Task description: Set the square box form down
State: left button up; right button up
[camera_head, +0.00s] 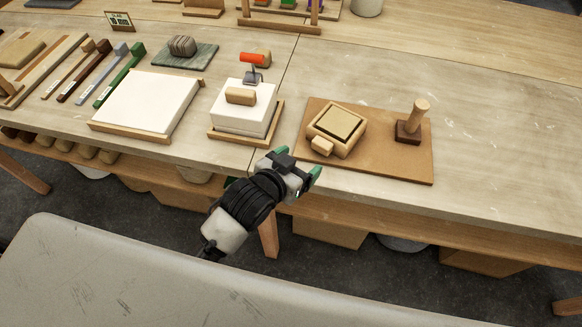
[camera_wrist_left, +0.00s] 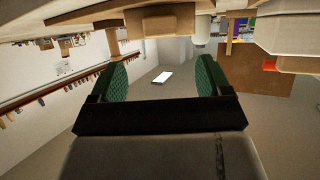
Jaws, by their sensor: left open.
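The square box form (camera_head: 338,128) is a light wooden square frame with a dark inner gap and a wooden block filling its middle. It sits flat on the brown board (camera_head: 380,164), with a small wooden block at its front. My left gripper (camera_head: 300,164) is open and empty in front of the table edge, a little left of and nearer than the form, and apart from it. In the left wrist view, the green fingers (camera_wrist_left: 162,78) are spread wide with nothing between them. My right gripper is not in view.
A wooden tamper (camera_head: 413,122) stands on the board's right side. To the left are a white block in a wooden tray (camera_head: 214,134), a white slab (camera_head: 148,101) and several long tools (camera_head: 120,75). The table's right side is clear.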

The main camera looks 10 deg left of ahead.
pick_arm(q)
jog(key=shift+v, duration=1.35)
jog(key=s+a+f+n+g+y, duration=0.1)
jog(key=s+a+f+g+y, duration=0.2)
jog(key=s+a+g, duration=0.45)
jog(key=s+a+f+n+g+y, duration=0.2)
jog(key=s+a+f, duration=0.2)
jog(key=s, duration=0.6)
notch_tip(320, 180, down, 26)
jog(key=s+a+f+g, duration=0.2)
jog(key=s+a+f, duration=0.1)
jog(key=s+f, duration=1.2)
jog(key=shift+s+f+m, duration=0.25)
jog(key=shift+s+m, duration=0.1)
jog(key=shift+m, duration=0.05)
